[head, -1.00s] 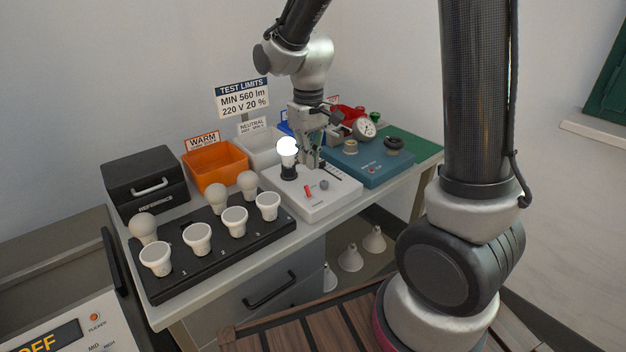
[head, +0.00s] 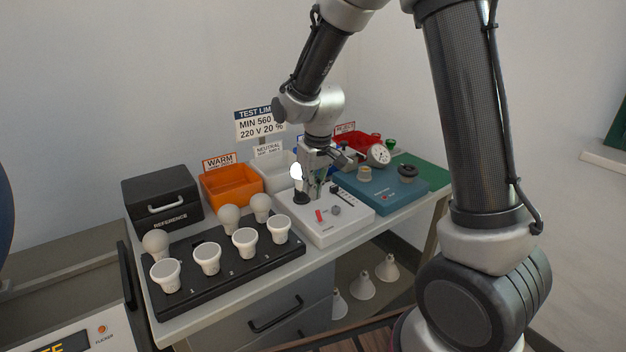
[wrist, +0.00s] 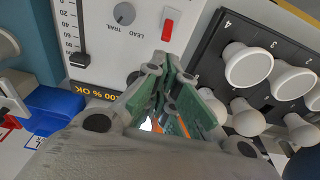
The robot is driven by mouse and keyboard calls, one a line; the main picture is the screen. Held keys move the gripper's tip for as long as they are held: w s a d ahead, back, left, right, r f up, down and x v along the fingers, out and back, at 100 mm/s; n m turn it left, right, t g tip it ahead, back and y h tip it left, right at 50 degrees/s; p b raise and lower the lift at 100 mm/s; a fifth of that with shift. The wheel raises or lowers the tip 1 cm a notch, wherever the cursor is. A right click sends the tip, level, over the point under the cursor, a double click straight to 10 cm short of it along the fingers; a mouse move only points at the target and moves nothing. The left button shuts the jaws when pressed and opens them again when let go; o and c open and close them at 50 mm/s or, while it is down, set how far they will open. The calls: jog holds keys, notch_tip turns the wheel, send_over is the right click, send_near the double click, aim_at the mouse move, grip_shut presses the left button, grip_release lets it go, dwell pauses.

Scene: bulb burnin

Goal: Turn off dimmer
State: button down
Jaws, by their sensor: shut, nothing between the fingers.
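The dimmer is a white box (head: 345,227) on the bench in the head view, with a red switch (head: 319,215) and a grey knob (head: 336,210). The wrist view shows the red switch (wrist: 167,25), the LEAD/TRAIL knob (wrist: 124,13) and a black slider handle (wrist: 80,60) low on its scale. An amber display (wrist: 97,92) there ends in "% OK". A glowing bulb (head: 297,172) stands in the black socket on the box. My gripper (head: 318,196) is shut and empty, over the box beside the bulb; its fingertips (wrist: 168,62) appear near the red switch. Contact cannot be told.
A black rack (head: 225,270) with several bulbs lies left of the dimmer. A teal box (head: 385,195) with a gauge stands on its right. An orange bin (head: 228,188), a white bin and a black reference case (head: 160,198) are behind.

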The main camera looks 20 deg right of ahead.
aim_at(309, 213)
jog(key=f, duration=0.4)
jog(key=shift+w+a+f, duration=0.1)
jog(key=shift+w+f, duration=0.25)
jog(key=shift+f, duration=0.05)
jog(key=shift+r, duration=0.1)
